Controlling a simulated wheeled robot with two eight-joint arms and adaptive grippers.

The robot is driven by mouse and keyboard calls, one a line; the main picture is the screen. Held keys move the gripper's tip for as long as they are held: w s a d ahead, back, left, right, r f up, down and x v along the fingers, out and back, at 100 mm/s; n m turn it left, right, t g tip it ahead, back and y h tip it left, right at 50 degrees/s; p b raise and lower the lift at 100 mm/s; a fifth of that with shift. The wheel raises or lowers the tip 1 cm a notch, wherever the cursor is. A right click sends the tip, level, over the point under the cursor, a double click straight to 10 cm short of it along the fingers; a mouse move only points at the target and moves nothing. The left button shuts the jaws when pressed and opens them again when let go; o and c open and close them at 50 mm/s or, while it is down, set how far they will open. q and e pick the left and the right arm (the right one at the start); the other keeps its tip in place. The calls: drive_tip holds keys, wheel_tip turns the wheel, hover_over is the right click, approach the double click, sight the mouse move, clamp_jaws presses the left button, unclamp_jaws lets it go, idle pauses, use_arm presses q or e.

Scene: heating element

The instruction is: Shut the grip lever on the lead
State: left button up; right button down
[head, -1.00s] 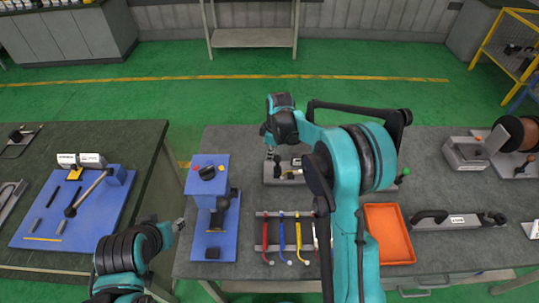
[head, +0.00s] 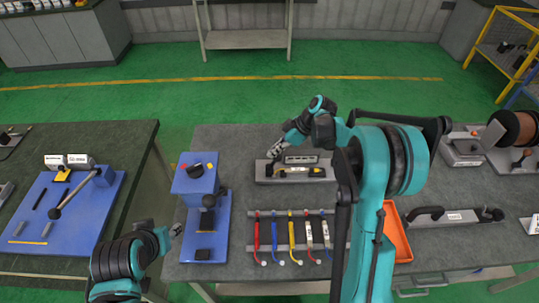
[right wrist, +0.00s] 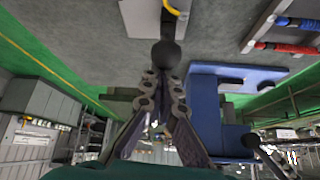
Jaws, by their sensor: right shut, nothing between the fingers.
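A dark fixture (head: 262,178) on a grey plate stands at the back middle of the right bench. It bears a black lever-like part (head: 300,173) with yellow bits. In the right wrist view, a black ball knob (right wrist: 165,53) lies just beyond my right fingertips, below a yellow curved piece (right wrist: 173,8). I cannot tell whether the fingers touch the knob. My right gripper (head: 273,154) is over the left end of this fixture, shut and empty; its fingers also show in the right wrist view (right wrist: 163,90). My left gripper (head: 175,231) is low at the left, far from the fixture, its fingers too small to read.
A blue stand (head: 193,184) with a black knob is left of the fixture. A rack (head: 272,213) of several coloured leads lies in front. An orange tray (head: 399,240) is partly behind my right arm. A long black-handled tool (head: 452,216) lies at right.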

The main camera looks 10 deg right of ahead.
drive_tip(key=d+y+b, duration=0.1)
drive_tip(key=d+f+y+b, duration=0.1)
drive_tip(key=y, duration=0.1)
drive_tip(key=shift+s+d+f+t+b, duration=0.15)
drive_tip(key=shift+s+d+t+b, duration=0.15)
drive_tip(key=shift+d+b, duration=0.1)
drive_tip(key=shift+d+f, duration=0.15)
drive_tip(key=shift+d, duration=0.15)
drive_tip(key=shift+s+d+f+b, duration=0.1)
drive_tip(key=shift+d+f+b, duration=0.2)
drive_tip(key=shift+d+b, duration=0.15)
drive_tip(key=shift+s+d+f+b, duration=0.15)
drive_tip(key=shift+d+f+b, duration=0.3)
drive_tip(key=shift+d+f, duration=0.2)
drive_tip(key=shift+f, duration=0.15)
wheel_tip(320, 180, up, 10)
